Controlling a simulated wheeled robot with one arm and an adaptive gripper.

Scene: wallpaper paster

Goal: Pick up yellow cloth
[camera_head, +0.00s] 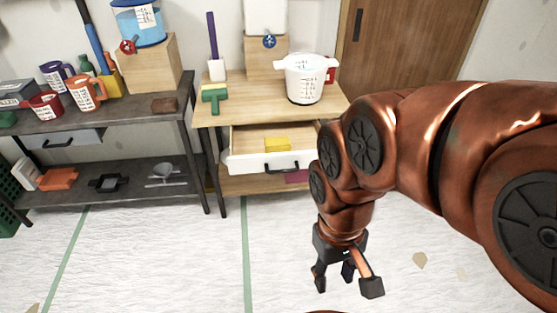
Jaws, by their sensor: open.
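A small yellow cloth (277,145) lies inside the open drawer (241,162) of the wooden table. The drawer has a white front with a dark handle. My gripper (346,286) hangs low in front of the table, to the right of the drawer and nearer to me. Its fingers are spread and nothing is between them. It is well apart from the cloth. My copper arm hides the right end of the drawer.
A dark shelf (140,112) at left holds cups and tools. The floor (170,260) in front is clear apart from small scraps.

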